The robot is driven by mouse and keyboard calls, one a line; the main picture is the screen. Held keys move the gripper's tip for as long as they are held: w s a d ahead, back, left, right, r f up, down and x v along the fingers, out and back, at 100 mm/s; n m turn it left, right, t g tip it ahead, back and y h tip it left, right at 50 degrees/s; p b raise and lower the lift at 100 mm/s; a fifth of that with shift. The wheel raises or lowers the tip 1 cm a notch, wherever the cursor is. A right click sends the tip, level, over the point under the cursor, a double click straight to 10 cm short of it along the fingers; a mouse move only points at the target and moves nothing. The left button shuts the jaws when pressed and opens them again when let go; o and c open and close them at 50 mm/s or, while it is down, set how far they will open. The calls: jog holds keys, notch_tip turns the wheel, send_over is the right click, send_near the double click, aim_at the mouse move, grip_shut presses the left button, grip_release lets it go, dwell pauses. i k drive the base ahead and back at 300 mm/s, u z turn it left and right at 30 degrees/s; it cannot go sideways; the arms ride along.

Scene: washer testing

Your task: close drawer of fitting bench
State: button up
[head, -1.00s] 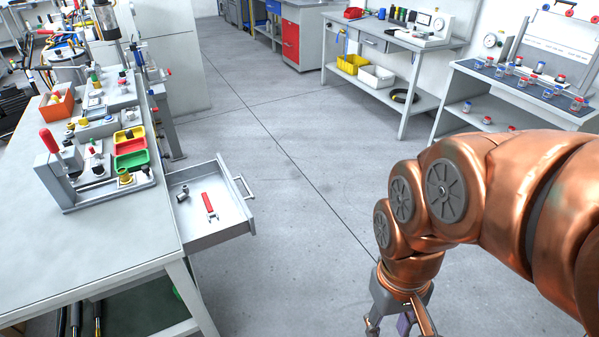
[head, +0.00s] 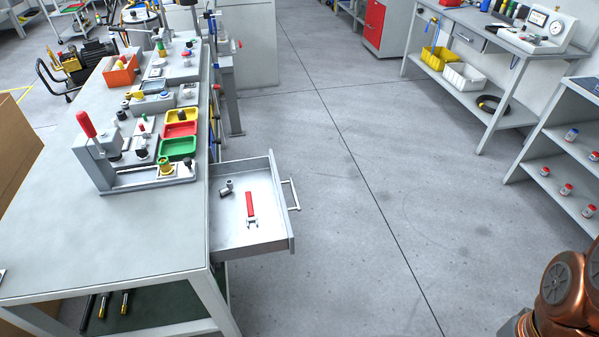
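The fitting bench (head: 130,240) stands at the left of the head view with a grey top. Its drawer (head: 270,236) is pulled out from the right side of the bench, over the floor. The drawer's bar handle (head: 292,194) is on its right-hand front. A red-handled tool (head: 250,207) and a small grey fitting (head: 227,187) lie in the drawer. My copper arm shows only in the bottom right corner, well apart from the drawer. My gripper is out of the picture.
Fixtures, an orange bin (head: 120,76) and yellow, red and green trays (head: 180,130) stand on the bench. The floor (head: 340,220) right of the drawer is clear. A second bench (head: 490,85) and a shelf unit (head: 560,150) stand at the right.

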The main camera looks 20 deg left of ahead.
aim_at(230, 238)
jog(key=i, duration=1.35)
jog(key=u, duration=1.75)
jog(key=k, duration=1.2)
jog(key=u, duration=0.65)
jog(key=i, duration=1.1)
jog(key=u, duration=0.7)
